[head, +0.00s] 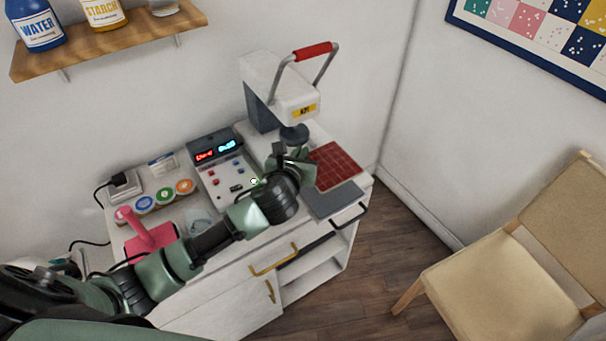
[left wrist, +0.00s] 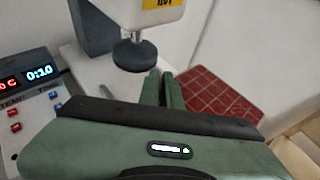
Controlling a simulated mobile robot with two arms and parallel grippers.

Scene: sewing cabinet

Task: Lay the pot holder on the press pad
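The red pot holder, a quilted square with pale grid lines (head: 338,165), lies flat at the right end of the cabinet top, right of the press head; it also shows in the left wrist view (left wrist: 212,95). My left gripper (head: 298,165) is at its left edge, below and in front of the press head. In the left wrist view its two green fingers (left wrist: 161,88) stand close together; their tips and any contact with the cloth are hidden. I cannot make out a separate press pad under the press head (head: 294,134). My right gripper is out of view.
The white press (head: 275,88) has a raised red handle. A grey slab (head: 335,203) lies in front of the pot holder. A control box (head: 224,165), thread spools (head: 165,195) and a pink tool (head: 145,233) stand to the left. A chair (head: 510,270) is at right.

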